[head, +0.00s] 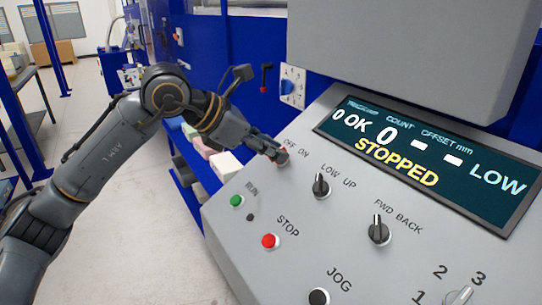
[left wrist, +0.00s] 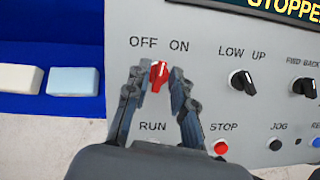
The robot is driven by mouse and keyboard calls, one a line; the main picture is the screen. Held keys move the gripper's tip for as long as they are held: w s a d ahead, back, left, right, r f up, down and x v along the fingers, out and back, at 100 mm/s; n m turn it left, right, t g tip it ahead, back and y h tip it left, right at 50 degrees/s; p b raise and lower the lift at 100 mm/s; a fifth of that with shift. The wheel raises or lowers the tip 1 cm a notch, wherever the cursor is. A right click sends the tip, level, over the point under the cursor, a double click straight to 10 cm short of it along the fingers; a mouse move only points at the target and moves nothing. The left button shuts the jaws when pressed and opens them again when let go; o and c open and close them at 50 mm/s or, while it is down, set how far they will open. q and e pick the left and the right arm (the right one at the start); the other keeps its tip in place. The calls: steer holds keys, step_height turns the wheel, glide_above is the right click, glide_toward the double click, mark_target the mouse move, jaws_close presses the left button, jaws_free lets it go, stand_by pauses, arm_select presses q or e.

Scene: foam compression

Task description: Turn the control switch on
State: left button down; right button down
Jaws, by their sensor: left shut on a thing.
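The control switch is a red knob (left wrist: 158,76) under the OFF and ON labels on the grey panel, seen in the left wrist view. Its upper end leans a little to the right, toward ON. My left gripper (head: 280,157) is at this switch in the head view and hides most of it. In the left wrist view its fingers (left wrist: 156,82) stand on either side of the knob, shut on it. My right gripper is in neither view.
The panel also has a LOW/UP knob (head: 321,185), a FWD/BACK knob (head: 379,230), a green RUN button (head: 237,201) and a red STOP button (head: 270,241). The display (head: 430,165) reads STOPPED and LOW. Foam blocks (head: 228,164) lie on a blue shelf left of the panel.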

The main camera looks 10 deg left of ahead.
arm_select(q)
steer(key=m+g, duration=0.1)
steer(key=m, duration=0.2)
steer(key=shift+m+h, duration=0.3)
steer(key=shift+m+g, duration=0.5)
steer(key=shift+m, duration=0.8)
steer(key=c, duration=1.4)
jaws_free()
steer(key=shift+w, duration=0.1)
steer(key=shift+c, duration=0.2)
steer(key=v, duration=1.2)
steer(key=shift+w, duration=0.1)
